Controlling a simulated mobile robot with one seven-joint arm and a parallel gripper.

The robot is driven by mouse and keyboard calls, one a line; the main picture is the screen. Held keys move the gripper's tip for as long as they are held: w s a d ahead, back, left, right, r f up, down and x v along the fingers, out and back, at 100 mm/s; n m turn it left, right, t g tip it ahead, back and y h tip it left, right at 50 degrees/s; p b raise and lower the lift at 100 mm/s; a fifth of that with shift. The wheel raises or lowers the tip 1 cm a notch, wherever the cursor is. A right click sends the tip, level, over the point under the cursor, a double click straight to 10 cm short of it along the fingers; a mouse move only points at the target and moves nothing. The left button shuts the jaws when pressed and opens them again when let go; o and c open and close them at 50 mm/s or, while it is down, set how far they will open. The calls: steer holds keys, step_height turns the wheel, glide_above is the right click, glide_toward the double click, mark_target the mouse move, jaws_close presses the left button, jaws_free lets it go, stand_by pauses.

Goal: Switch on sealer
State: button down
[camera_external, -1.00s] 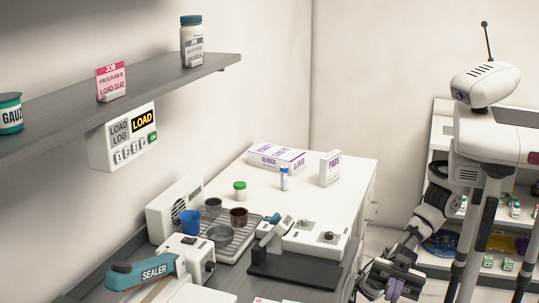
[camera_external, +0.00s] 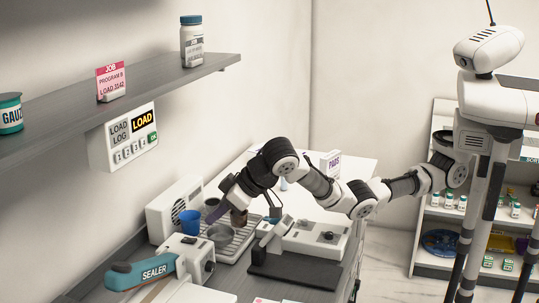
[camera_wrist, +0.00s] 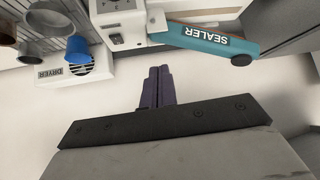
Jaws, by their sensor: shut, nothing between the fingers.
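The sealer (camera_external: 186,258) stands at the front left of the counter. It has a white body with a dark knob or switch on its face and a teal lever marked SEALER. The wrist view shows its teal lever (camera_wrist: 205,40) at the top and its white body (camera_wrist: 119,22) left of that. My gripper (camera_external: 222,207) is over the back of the counter, near the cups and behind the sealer, apart from it. In the wrist view its purple fingers (camera_wrist: 158,72) are together and empty, below the sealer in the picture. I cannot tell the switch's state.
A blue cup (camera_external: 189,222) and other cups stand on a ribbed tray beside a white vented unit (camera_external: 162,226). Right of the sealer is another white device (camera_external: 314,240) with a dark pad. A shelf (camera_external: 150,84) and a LOAD panel (camera_external: 124,137) are on the left wall.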

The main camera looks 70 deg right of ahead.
steer(key=w+d+r+m+g+h, duration=0.1)
steer(key=w+d+m+h, duration=0.1)
steer(key=d, duration=0.4)
steer(key=shift+w+d+r+p, duration=0.3)
steer(key=shift+w+p, duration=0.1)
steer(key=shift+w, duration=0.4)
steer(key=p, duration=0.4)
glide_above(190, 239)
steer(key=s, duration=0.3)
steer(key=f, duration=0.7)
steer(key=shift+w, duration=0.25)
step_height(190, 239, down, 4)
steer(key=shift+r+p, duration=0.2)
steer(key=shift+p, duration=0.45)
steer(key=shift+s+f, duration=0.1)
steer(key=shift+f, duration=0.55)
steer(key=shift+f, duration=0.1)
